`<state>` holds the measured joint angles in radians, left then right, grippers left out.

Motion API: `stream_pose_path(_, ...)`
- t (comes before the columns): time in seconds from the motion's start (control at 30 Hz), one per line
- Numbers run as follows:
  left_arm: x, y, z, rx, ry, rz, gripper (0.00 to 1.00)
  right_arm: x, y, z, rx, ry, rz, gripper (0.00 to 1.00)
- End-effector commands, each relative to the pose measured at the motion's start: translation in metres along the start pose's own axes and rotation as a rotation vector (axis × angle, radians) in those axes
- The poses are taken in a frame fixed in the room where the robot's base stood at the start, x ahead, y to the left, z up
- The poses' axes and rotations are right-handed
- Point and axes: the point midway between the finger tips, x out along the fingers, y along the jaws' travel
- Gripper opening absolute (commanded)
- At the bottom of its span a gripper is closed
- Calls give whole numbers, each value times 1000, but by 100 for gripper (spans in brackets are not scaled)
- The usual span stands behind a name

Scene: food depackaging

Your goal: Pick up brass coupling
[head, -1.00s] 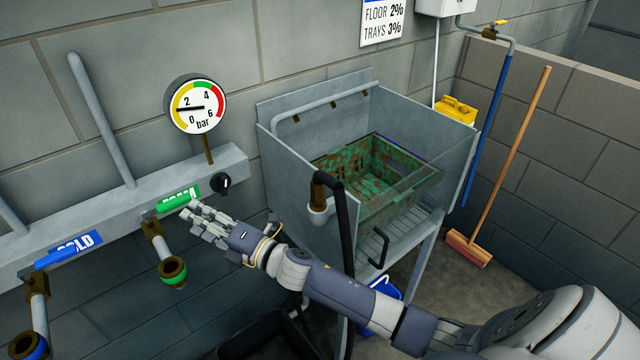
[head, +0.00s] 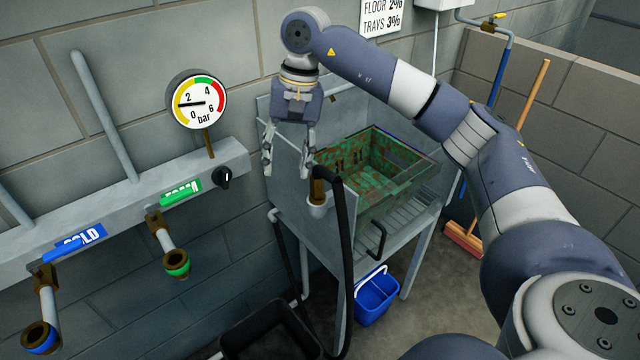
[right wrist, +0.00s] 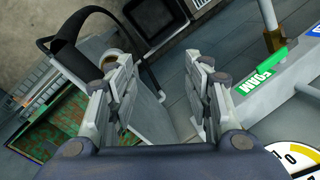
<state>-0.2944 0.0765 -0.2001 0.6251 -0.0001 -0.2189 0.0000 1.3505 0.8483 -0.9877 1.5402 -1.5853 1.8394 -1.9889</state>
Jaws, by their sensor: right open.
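The brass coupling (head: 318,190) is a brownish fitting at the end of a black hose (head: 347,235). It sits upright in a pale holder on the left side of the wash cabinet. My right gripper (head: 288,158) hangs fingers down just above and left of it, open and empty. In the right wrist view the two fingers (right wrist: 162,75) are spread apart. The coupling (right wrist: 110,58) shows there beside the left finger, partly hidden by it. I cannot tell whether that finger touches it. My left gripper is out of view.
The metal wash cabinet (head: 306,220) holds a dirty green crate (head: 385,158). A wall rail carries a blue cold outlet (head: 40,335), a green foam outlet (head: 177,262) and a black knob (head: 222,178). A blue bucket (head: 376,298) and black tub (head: 262,335) stand below.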

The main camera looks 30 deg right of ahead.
Motion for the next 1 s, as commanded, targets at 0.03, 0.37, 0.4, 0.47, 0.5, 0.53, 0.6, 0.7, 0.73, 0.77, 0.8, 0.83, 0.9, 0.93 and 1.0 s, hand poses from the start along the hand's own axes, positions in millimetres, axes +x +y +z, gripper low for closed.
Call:
stream_pose_path(0.03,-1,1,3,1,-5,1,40,-15,17,-7,-13,31,57,46)
stream_pose_path(0.37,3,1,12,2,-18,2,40,-25,59,-17,-44,67,196,46)
stream_pose_path(0.4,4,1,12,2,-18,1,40,-20,60,-17,-43,67,195,46)
stream_pose_path(0.47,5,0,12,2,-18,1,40,-12,62,-18,-42,67,194,46)
stream_pose_path(0.5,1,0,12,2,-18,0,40,-8,62,-18,-42,67,194,46)
stream_pose_path(0.53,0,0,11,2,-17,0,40,-4,63,-18,-42,68,195,46)
stream_pose_path(0.6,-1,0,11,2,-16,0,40,4,64,-19,-42,69,193,46)
stream_pose_path(0.7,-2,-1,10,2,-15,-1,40,11,65,-19,-42,70,192,46)
stream_pose_path(0.73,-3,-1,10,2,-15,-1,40,12,66,-19,-42,70,192,46)
stream_pose_path(0.77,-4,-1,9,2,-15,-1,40,14,66,-19,-42,69,192,46)
stream_pose_path(0.8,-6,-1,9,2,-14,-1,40,17,66,-18,-42,69,192,46)
stream_pose_path(0.83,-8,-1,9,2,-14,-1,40,20,66,-18,-42,68,193,46)
stream_pose_path(0.9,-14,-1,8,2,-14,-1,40,28,68,-17,-42,67,194,46)
stream_pose_path(0.93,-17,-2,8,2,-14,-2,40,33,69,-16,-41,66,195,46)
stream_pose_path(1.0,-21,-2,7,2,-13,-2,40,42,70,-15,-41,66,194,46)
